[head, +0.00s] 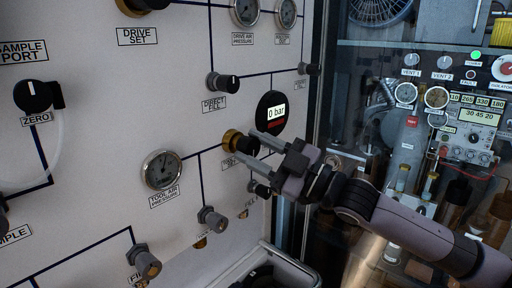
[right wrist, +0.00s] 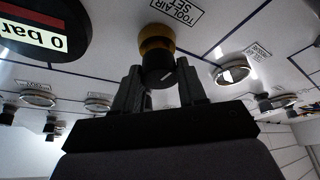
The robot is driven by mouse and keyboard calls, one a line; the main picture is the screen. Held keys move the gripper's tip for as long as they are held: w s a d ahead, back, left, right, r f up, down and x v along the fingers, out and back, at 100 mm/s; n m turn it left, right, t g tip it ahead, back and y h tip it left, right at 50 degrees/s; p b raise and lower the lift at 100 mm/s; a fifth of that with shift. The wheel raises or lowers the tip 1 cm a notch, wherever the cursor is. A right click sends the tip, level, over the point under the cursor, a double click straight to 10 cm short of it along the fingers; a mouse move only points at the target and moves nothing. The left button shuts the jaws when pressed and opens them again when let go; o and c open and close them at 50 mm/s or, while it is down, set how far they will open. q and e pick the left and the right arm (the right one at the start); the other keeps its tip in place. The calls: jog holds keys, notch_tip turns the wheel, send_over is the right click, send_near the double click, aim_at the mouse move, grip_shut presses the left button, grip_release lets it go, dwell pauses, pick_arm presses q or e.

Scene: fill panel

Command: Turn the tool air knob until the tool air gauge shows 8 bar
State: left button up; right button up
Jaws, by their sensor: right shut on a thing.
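The tool air knob (head: 232,138), with a yellow collar and a black grip, sits on the white panel, right of the tool air gauge. It also shows in the right wrist view (right wrist: 156,45), below its "TOOL AIR SET" label. My right gripper (head: 245,146) comes in from the right and is shut on the knob, one finger on each side; its fingers also show in the right wrist view (right wrist: 160,83). My left gripper is not in view.
A black display (head: 271,112) reading "0 bar" is just above my right gripper. The direct fill knob (head: 222,82) is above, and small grey knobs (head: 212,218) sit below. Right of the panel stands a glass-fronted cabinet with gauges (head: 437,97) and instruments.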

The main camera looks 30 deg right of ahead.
jog(key=shift+n, duration=0.4)
jog(key=o, duration=1)
jog(key=shift+o, duration=0.2)
jog(key=shift+b+v, duration=0.6)
jog(key=shift+v, duration=0.65)
jog(key=shift+b+v, duration=0.85)
jog(key=shift+v, duration=1.45)
